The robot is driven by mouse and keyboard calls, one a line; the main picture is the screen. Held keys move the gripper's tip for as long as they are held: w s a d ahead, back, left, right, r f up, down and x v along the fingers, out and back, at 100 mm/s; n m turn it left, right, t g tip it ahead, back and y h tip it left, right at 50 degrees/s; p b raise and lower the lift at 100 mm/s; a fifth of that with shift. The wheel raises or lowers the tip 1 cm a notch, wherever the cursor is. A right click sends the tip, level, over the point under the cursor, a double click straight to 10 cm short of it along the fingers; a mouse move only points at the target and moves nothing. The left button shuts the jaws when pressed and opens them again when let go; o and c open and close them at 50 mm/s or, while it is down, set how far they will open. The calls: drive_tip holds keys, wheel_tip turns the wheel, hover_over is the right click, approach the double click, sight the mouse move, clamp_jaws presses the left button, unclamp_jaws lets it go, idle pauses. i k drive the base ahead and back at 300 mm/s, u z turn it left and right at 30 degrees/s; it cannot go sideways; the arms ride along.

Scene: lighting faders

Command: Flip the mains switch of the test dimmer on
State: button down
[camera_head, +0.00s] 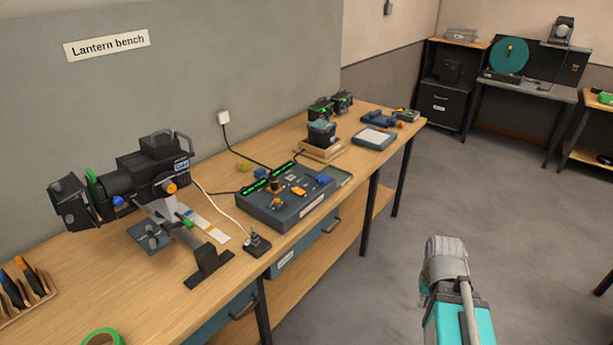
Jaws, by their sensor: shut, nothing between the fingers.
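A dark grey console box (284,217), which looks like the test dimmer, lies on the wooden bench. Its top carries two green-lit strips (257,187), an orange part (298,190), a blue part (323,179) and small knobs. I cannot tell which part is the mains switch, or its position. A small black box (257,243) with an upright stub stands to its front left, near the bench edge. My arm, grey and teal, rises at the lower right, over the floor and apart from the bench. No fingers of my gripper show.
A black stage lantern (140,180) stands on the bench (110,277) left of the console. A pale cable (222,209) runs from the lantern toward the small black box. A wall socket (223,117) has a dark cable. Several devices stand behind the console. The floor (480,190) at right is clear.

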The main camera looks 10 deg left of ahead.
sight(296, 190)
drive_tip(key=u, duration=0.3)
drive_tip(key=i, duration=0.85)
drive_tip(key=u, duration=0.7)
